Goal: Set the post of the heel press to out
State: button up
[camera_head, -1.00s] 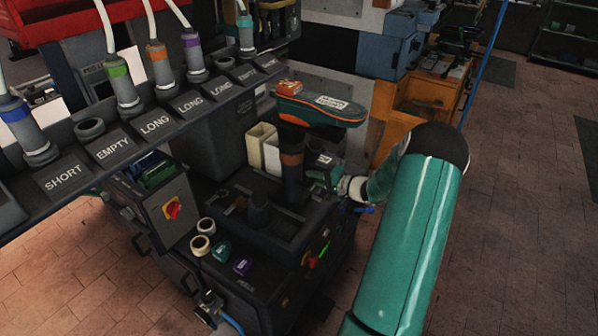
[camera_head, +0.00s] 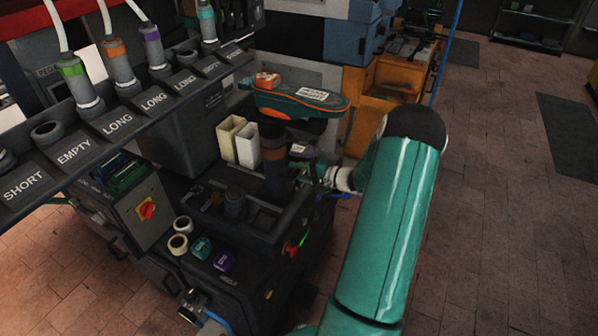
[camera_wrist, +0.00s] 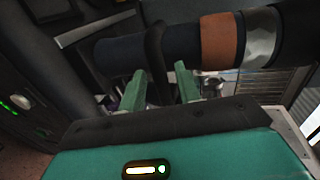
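The heel press (camera_head: 245,285) is a dark machine in the middle of the head view. Its post (camera_head: 274,172) is a dark upright column with a brown band, below a teal and orange shoe-shaped piece (camera_head: 297,98). In the wrist view the post (camera_wrist: 120,50) runs across the picture, with a brown band and a silver band at right. My gripper (camera_wrist: 160,88) has its two green fingertips apart just below the post. A dark narrow bar (camera_wrist: 154,62) crosses the post and comes down between them. Gaps show beside it. The gripper is small and partly hidden in the head view (camera_head: 318,174).
A dark rack with labelled slots (camera_head: 120,120) overhangs the left. Tape rolls (camera_head: 181,234) lie on the press's front edge. An orange cabinet (camera_head: 372,105) stands behind.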

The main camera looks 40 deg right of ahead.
jog(key=v, duration=1.4)
jog(key=shift+w, duration=0.1)
jog(key=w+a+r+n+g+y, duration=0.15)
jog(key=a+r+n+g, duration=0.35)
jog(key=a, duration=0.7)
jog(key=w+a+r+n+g+y, duration=0.1)
jog(key=w+a+r+n+g, duration=0.2)
jog(key=a+r, duration=0.65)
jog(key=s+a+r+n+h, duration=0.3)
jog(key=s+a, duration=0.3)
jog(key=a, duration=0.4)
jog(key=s+a+r+n+g+h, duration=0.1)
jog(key=s+a+r+n+h, duration=0.2)
jog(key=s+a, duration=0.4)
jog(key=a+r+h, duration=0.1)
jog(key=a, duration=0.2)
jog(key=shift+a+r, duration=0.3)
jog(key=shift+a, duration=0.1)
jog(key=shift+s+d+h, duration=0.1)
jog(key=shift+h, duration=0.15)
